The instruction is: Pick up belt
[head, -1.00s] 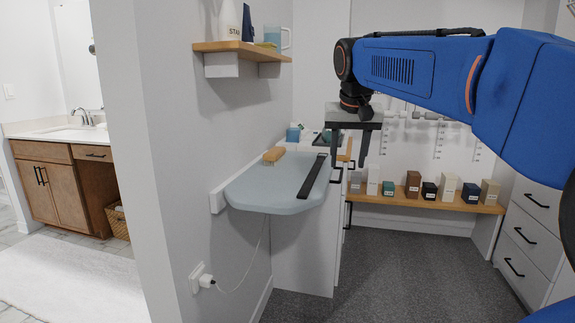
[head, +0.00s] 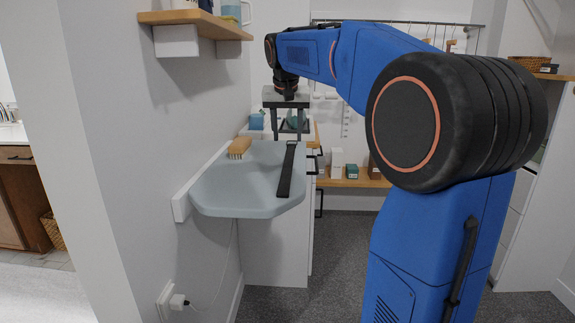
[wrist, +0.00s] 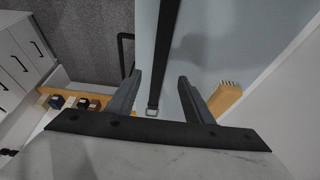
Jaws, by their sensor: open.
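The black belt (head: 287,172) lies stretched out along the right side of a blue-grey wall shelf (head: 215,193). In the wrist view the belt (wrist: 166,45) runs away from me, with its metal buckle (wrist: 152,112) at the near end. My gripper (head: 287,137) is open and empty at the belt's far end in the head view. In the wrist view my gripper (wrist: 160,78) has one finger on each side of the belt's line, with the buckle end showing between them. Whether the fingers touch the shelf is unclear.
A wooden brush (head: 239,147) lies on the shelf left of the belt, close to my right finger in the wrist view. The wall is on the left, with a wooden ledge (head: 195,22) above. Small boxes (head: 345,165) stand on a low bench behind.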

